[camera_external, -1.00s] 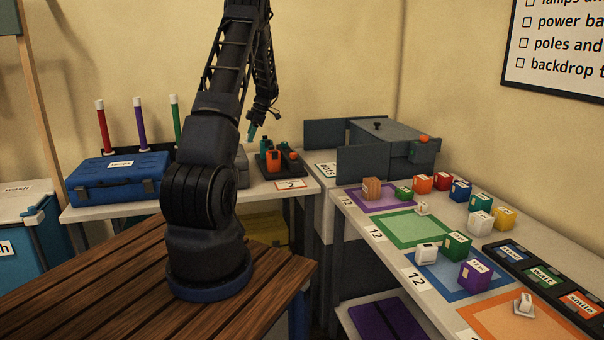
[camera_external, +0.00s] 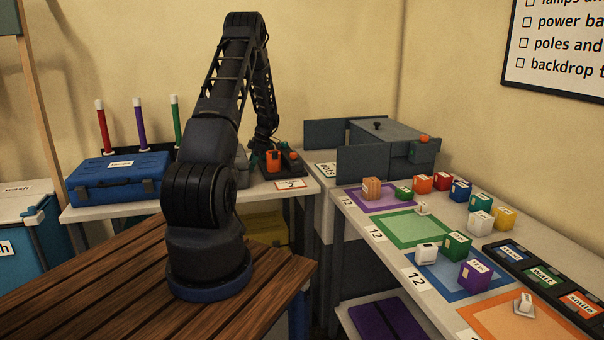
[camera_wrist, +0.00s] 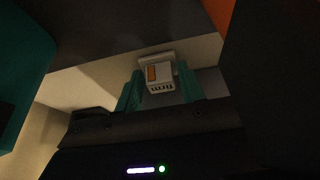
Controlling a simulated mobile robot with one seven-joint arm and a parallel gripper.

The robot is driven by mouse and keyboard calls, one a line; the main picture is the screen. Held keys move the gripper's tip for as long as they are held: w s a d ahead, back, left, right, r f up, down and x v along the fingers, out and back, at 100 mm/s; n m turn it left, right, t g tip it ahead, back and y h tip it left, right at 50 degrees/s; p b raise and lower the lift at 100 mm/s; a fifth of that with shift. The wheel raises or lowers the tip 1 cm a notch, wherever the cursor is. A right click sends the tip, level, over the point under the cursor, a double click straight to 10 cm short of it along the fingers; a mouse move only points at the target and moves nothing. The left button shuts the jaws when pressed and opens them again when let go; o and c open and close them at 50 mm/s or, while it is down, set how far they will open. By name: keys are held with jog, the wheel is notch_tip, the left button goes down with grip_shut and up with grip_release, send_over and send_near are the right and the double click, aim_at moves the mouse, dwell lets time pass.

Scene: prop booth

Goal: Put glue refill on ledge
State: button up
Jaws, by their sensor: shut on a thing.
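My gripper (camera_wrist: 158,88) has two teal fingers, shut on a small white block (camera_wrist: 159,73) with an orange patch and dark marks too small to read. I take this block to be the glue refill. In the external view my gripper (camera_external: 262,152) is low over the back table, beside the dark holder (camera_external: 290,169) with orange and teal items. The held block is hidden there. I cannot tell which surface is the ledge.
A blue case (camera_external: 117,180) stands left on the back table (camera_external: 110,208). A grey box (camera_external: 392,140) with open panels stands right of it. Coloured blocks crowd the right table. In the wrist view, teal and orange items rise close on both sides.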

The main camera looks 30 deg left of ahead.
jog(key=shift+f, duration=0.1)
jog(key=o, duration=1)
jog(key=shift+c, duration=0.2)
